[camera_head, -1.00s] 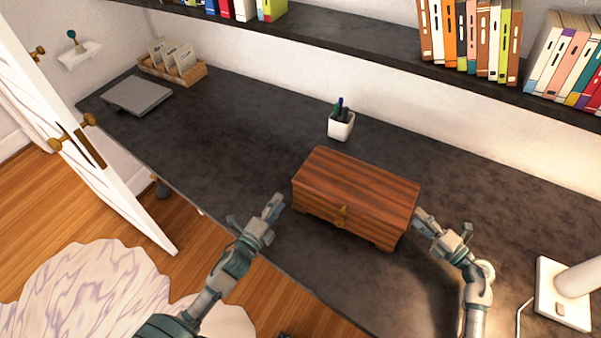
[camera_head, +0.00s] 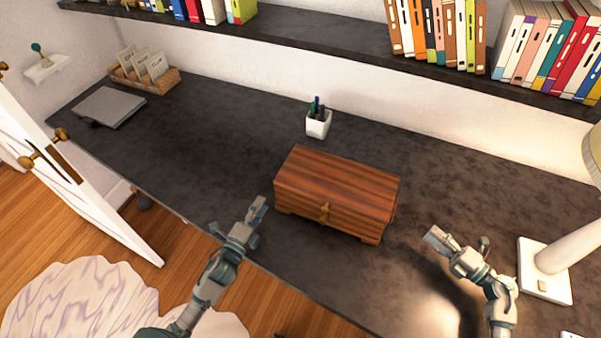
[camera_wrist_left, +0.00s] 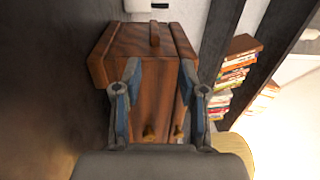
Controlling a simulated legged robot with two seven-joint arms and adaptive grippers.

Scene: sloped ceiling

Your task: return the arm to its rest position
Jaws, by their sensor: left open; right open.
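My left gripper (camera_head: 256,212) is open and empty over the front edge of the desk, just left of a wooden chest (camera_head: 336,190). The chest stands shut on the dark desk with a brass clasp on its front. My right gripper (camera_head: 438,240) is open and empty over the desk, to the right of the chest and apart from it. In the left wrist view the open fingers of my left gripper (camera_wrist_left: 158,88) show in front of the wooden chest (camera_wrist_left: 148,52), with nothing held between them.
A dark desk (camera_head: 190,140) has a pen cup (camera_head: 318,122) behind the chest, a laptop (camera_head: 110,107) and file basket (camera_head: 145,76) at the far left. A lamp (camera_head: 545,270) stands at the right. A book shelf (camera_head: 340,42) hangs above. A white door (camera_head: 85,185) stands open at left.

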